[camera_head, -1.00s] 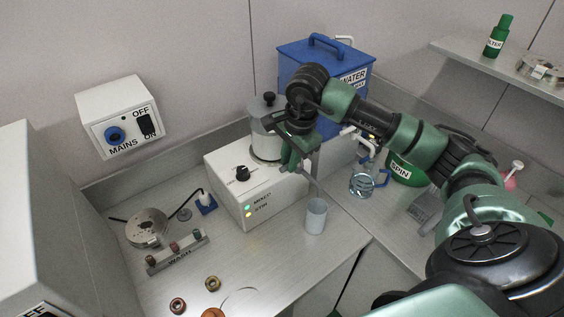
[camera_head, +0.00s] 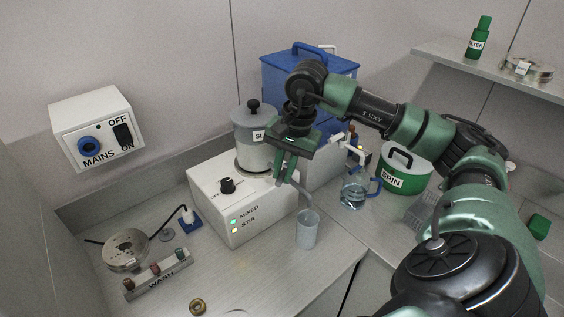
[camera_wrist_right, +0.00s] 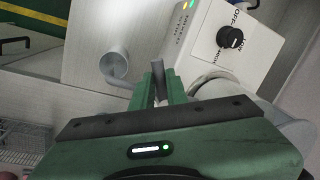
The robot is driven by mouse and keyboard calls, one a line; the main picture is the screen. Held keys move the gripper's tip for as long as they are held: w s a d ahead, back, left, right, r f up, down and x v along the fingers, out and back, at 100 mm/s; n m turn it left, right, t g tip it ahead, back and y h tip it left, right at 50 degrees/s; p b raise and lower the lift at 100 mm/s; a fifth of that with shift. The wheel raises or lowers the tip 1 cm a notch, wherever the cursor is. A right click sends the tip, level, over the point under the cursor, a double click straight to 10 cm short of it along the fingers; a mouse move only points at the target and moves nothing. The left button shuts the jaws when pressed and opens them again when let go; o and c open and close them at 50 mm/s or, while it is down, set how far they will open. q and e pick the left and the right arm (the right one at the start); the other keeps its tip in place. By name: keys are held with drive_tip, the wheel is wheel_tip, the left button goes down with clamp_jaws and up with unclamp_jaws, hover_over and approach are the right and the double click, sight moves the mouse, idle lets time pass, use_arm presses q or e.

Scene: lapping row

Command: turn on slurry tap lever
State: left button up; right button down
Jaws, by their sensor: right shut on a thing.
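The slurry tank (camera_head: 254,146) is a grey cylinder with a black-knobbed lid, standing on the white mixer box (camera_head: 240,205). My right gripper (camera_head: 285,176) is in front of the tank, pointing down. In the right wrist view its fingers (camera_wrist_right: 160,88) are shut on a thin grey bar, which appears to be the tap lever (camera_wrist_right: 158,75). A grey curved spout (camera_head: 303,194) leads down to a pale cup (camera_head: 307,232). The fingers mostly hide the lever in the head view. I cannot tell whether slurry flows. My left gripper is not in view.
A glass jug with blue handle (camera_head: 353,192) and a green SPIN pot (camera_head: 407,173) stand right of the mixer. A blue water tank (camera_head: 285,84) is behind. The mains box (camera_head: 97,127) hangs left.

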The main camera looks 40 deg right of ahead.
drive_tip(key=c, duration=1.4)
unclamp_jaws()
wheel_tip(320, 180, up, 8)
drive_tip(key=s, duration=0.1)
drive_tip(key=shift+s+d+b, duration=0.2)
drive_tip(key=shift+d+b, duration=0.15)
drive_tip(key=shift+f, duration=0.15)
